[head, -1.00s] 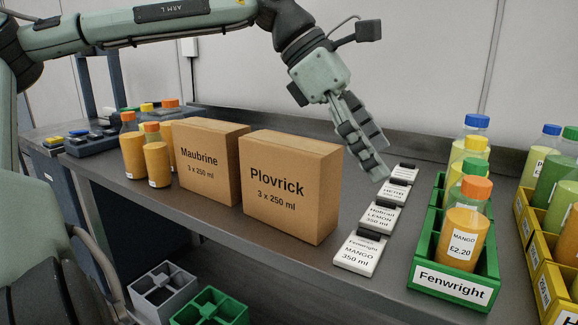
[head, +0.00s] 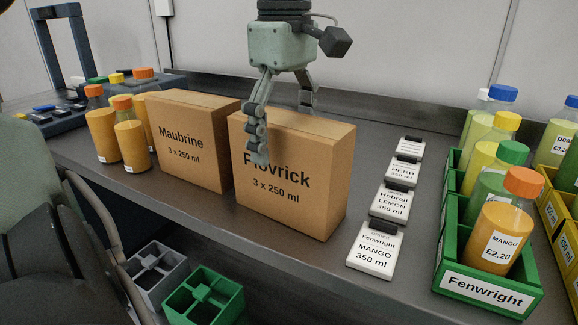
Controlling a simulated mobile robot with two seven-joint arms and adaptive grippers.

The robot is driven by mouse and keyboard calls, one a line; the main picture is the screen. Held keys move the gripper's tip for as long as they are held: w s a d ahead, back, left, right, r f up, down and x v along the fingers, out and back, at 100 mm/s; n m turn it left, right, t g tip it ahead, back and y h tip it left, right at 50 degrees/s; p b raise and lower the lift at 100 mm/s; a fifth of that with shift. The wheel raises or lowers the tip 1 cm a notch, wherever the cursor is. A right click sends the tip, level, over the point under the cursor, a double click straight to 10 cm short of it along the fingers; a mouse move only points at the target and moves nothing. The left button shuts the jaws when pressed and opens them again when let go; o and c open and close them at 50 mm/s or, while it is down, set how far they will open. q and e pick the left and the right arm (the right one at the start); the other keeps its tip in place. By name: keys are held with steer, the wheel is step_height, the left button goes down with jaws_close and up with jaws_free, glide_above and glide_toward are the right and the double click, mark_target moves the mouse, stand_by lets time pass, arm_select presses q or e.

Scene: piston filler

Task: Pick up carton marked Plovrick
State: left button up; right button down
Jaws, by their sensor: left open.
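The Plovrick carton (head: 300,195) is a brown box marked "3 x 250 ml", standing upright on the grey bench near the middle of the head view. My left gripper (head: 284,130) points down over it with its fingers open. One finger hangs in front of the carton's labelled face and covers part of the name. The other finger shows behind the carton's top edge, its tip hidden. I cannot tell whether either finger touches the carton. My right gripper is not in view.
The Maubrine carton (head: 185,150) stands close on the left, with orange bottles (head: 131,145) beyond it. Several label cards (head: 375,250) lie to the right, then a green Fenwright crate (head: 488,290) of bottles. Empty grey (head: 158,270) and green (head: 203,297) crates sit below the bench's front edge.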

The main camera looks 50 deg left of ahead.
mark_target(289, 169)
arm_select(q)
steer(key=f, duration=0.5)
steer(key=shift+w+d+f, duration=0.2)
steer(key=shift+w, duration=0.05)
steer(key=shift+c, duration=0.3)
steer(key=shift+r, duration=0.15)
steer(key=c, duration=1.7)
